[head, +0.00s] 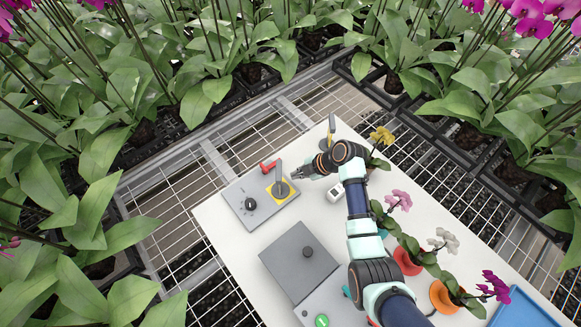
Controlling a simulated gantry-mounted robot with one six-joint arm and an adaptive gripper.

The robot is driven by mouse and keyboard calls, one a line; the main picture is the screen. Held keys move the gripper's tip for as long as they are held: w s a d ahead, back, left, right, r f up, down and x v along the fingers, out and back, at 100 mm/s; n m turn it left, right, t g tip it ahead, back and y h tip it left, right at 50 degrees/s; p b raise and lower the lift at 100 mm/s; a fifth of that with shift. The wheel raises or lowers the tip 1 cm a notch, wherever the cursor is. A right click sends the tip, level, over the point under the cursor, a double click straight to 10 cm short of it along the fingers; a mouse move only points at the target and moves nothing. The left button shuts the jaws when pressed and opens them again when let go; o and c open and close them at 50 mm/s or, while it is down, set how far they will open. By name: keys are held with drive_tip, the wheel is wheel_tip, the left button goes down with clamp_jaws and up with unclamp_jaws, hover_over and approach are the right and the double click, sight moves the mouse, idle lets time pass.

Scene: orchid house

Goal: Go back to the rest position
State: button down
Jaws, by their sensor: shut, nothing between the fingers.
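My gripper (297,174) is at the far end of my arm, above the white table (225,212). It points left and is shut, with nothing seen between its fingers. Its tips are just right of a grey control box (237,195) with a black knob (250,204), and close to the grey lever (280,180) on a yellow plate (271,194). I cannot tell whether the tips touch the lever. My arm reaches up the table from the bottom right, and hides part of the table behind it.
A red-handled item (267,166) lies behind the box. A larger grey box (299,257) stands in front. Small potted orchids, in a red pot (407,262) and an orange pot (443,297), line the right side. A blue tray (524,309) is bottom right. Dense orchids surround the table.

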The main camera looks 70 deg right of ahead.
drive_tip(key=d+p+v, duration=0.1)
drive_tip(key=v, duration=0.6)
drive_tip(key=shift+w+r, duration=0.2)
drive_tip(key=shift+r, duration=0.15)
